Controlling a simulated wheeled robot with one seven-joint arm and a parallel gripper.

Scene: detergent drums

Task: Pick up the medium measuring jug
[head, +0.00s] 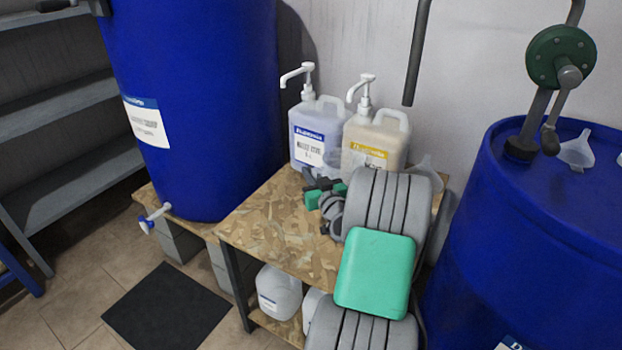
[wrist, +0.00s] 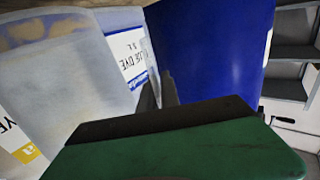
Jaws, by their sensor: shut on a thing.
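A translucent, frosted measuring jug (wrist: 75,85) fills the left of the wrist view, close to the camera. My gripper (wrist: 163,92) is shut on it at its right edge; the dark fingers show there beyond my green palm. In the head view, my gripper (head: 314,183) is over the back of the wooden-topped bench, in front of two dispenser bottles. The jug is mostly hidden there, with only a faint clear patch (head: 337,160) beside the bottles. I cannot tell whether its base touches the bench.
The blue-dye bottle (head: 318,130) and a yellow-labelled bottle (head: 378,138) stand close behind my gripper. Another clear vessel (head: 427,173) shows beyond my arm. Blue drums stand left (head: 200,90) and right (head: 550,240). The bench's (head: 268,225) left front is bare.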

